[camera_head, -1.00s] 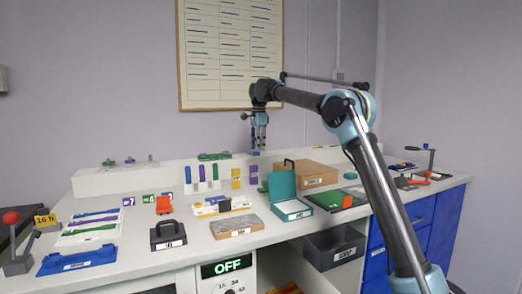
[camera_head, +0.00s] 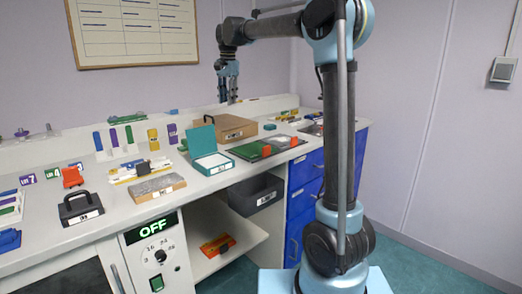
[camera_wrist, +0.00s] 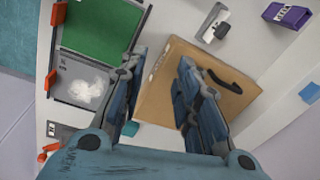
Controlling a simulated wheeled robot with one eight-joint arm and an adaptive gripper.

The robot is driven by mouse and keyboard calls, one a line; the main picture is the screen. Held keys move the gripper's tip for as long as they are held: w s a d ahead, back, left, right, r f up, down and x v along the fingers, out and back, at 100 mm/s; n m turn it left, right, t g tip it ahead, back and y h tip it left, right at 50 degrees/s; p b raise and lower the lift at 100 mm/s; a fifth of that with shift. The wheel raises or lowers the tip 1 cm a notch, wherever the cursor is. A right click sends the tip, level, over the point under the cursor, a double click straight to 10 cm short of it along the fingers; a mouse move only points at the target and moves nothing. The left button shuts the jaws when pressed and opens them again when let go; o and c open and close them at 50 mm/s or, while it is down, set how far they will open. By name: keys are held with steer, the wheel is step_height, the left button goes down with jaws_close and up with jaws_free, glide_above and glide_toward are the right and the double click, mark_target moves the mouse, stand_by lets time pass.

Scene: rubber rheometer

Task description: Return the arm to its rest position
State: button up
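My gripper (camera_head: 228,82) hangs fingers-down above the back part of the bench, in front of the wall. In the wrist view its two fingers (camera_wrist: 158,95) stand apart with nothing between them, so it is open and empty. A cardboard box (camera_head: 225,128) lies on the bench below it and shows between and beyond the fingers in the wrist view (camera_wrist: 165,90). My arm is bent, with its upper link nearly upright at the right of the bench.
A teal open case (camera_head: 208,150), a green mat (camera_head: 250,151) and a black carry case (camera_head: 80,209) are on the bench (camera_head: 110,215). A grey bin (camera_head: 256,193) sits under the top beside blue drawers (camera_head: 305,180). Floor (camera_head: 440,262) at right is clear.

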steer(key=s+d+f+n, duration=0.2)
steer(key=s+d+f, duration=0.3)
steer(key=s+d, duration=0.55)
steer(key=s+d+f+n, duration=0.1)
steer(key=s+d+f, duration=0.5)
steer(key=d, duration=0.7)
steer(key=s+d+f+n, duration=0.1)
steer(key=s+d+f, duration=0.2)
steer(key=s+f, duration=0.4)
steer(key=s+d+f+n+t, duration=0.1)
steer(key=s+d+f, duration=0.2)
steer(key=s+f, duration=0.3)
steer(key=s+d+f+n, duration=0.1)
steer(key=s+d+f, duration=0.2)
steer(key=s+f, duration=0.4)
steer(key=shift+s+d+f+n+h, duration=0.3)
steer(key=shift+s, duration=0.15)
steer(key=shift+w+f, duration=0.2)
steer(key=shift+w, duration=0.25)
